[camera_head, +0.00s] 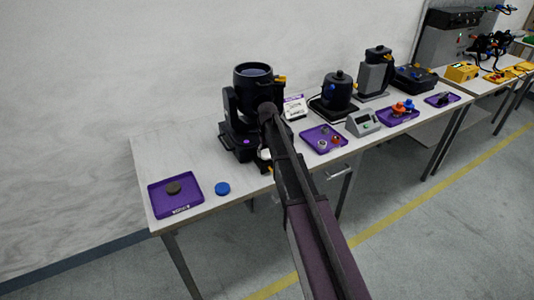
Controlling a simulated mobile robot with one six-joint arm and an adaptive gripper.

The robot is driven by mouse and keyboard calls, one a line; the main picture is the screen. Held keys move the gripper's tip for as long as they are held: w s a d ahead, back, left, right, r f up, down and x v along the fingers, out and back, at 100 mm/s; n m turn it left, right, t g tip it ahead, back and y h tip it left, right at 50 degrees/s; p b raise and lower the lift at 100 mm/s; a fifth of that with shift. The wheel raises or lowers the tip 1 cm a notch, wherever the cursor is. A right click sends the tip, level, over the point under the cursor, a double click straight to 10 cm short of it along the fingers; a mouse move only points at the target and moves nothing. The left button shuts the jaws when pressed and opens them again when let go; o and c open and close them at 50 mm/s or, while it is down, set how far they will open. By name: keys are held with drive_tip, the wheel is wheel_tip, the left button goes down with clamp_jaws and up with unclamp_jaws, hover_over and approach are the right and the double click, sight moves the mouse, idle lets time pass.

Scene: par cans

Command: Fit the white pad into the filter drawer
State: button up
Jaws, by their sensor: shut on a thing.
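The par can (252,85), a large black lamp with a round lens facing up, stands on the near table. My arm reaches to it from the lower right. My gripper (265,163) is small and partly hidden by my arm at the right side of the lamp's base. A small white round piece, which looks like the white pad (264,154), shows at the gripper, and the gripper is shut on it. The filter drawer cannot be made out clearly; the lamp's dark lower body and my arm hide details there.
A purple tray (157,206) with a dark round piece and a blue disc (222,188) lie at the table's left. To the right are another purple tray (312,131) with small parts, a grey control box (362,122) and black machines. Table between disc and lamp is clear.

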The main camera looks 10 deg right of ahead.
drive_tip(key=shift+f+b, duration=0.65)
idle(0.8)
drive_tip(key=o, duration=0.6)
drive_tip(key=shift+c, duration=0.2)
drive_tip(key=shift+r, duration=0.15)
